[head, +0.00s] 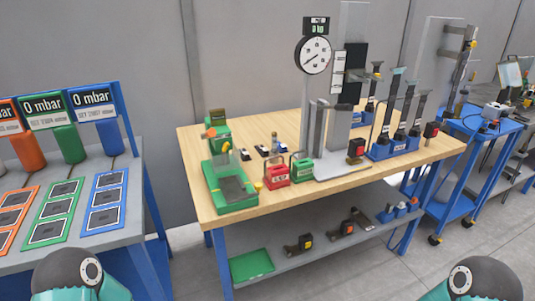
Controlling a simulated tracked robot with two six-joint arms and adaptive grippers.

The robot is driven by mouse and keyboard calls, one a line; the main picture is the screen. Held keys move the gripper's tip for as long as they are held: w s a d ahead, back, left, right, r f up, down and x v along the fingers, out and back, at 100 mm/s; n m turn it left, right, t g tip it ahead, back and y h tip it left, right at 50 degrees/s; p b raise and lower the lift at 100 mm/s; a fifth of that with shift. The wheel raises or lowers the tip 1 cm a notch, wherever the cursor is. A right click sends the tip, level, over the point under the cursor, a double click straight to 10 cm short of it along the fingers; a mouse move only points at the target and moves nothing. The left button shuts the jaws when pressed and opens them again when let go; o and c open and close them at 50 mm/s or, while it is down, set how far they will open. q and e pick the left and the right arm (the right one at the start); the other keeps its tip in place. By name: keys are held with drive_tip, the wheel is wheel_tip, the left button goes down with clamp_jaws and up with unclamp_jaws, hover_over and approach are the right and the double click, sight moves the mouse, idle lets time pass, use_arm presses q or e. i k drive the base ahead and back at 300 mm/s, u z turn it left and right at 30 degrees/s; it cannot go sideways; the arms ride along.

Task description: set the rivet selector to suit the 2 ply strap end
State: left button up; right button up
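A green bench machine (238,204) stands at the left end of the wooden workbench (255,128). It has a dark plate in its tray and an orange part (212,132) near its upright head. I cannot make out a marked rivet selector or its setting at this size. A strap end is not identifiable; small dark-and-white pieces (262,150) lie on the bench right of the machine. Neither gripper is in view. Only rounded teal and grey parts of my arms show at the bottom left and bottom right, well short of the bench.
A red box (276,172) and a green box (302,168) stand right of the machine. A tall test stand with a dial gauge (315,55) rises mid-bench. A grey table (130,234) with coloured panels stands left, a blue cart (487,124) right. Floor shows between table and bench.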

sight(226, 145)
drive_tip(key=z, duration=0.35)
drive_tip(key=i, duration=1.1)
drive_tip(key=u, duration=0.65)
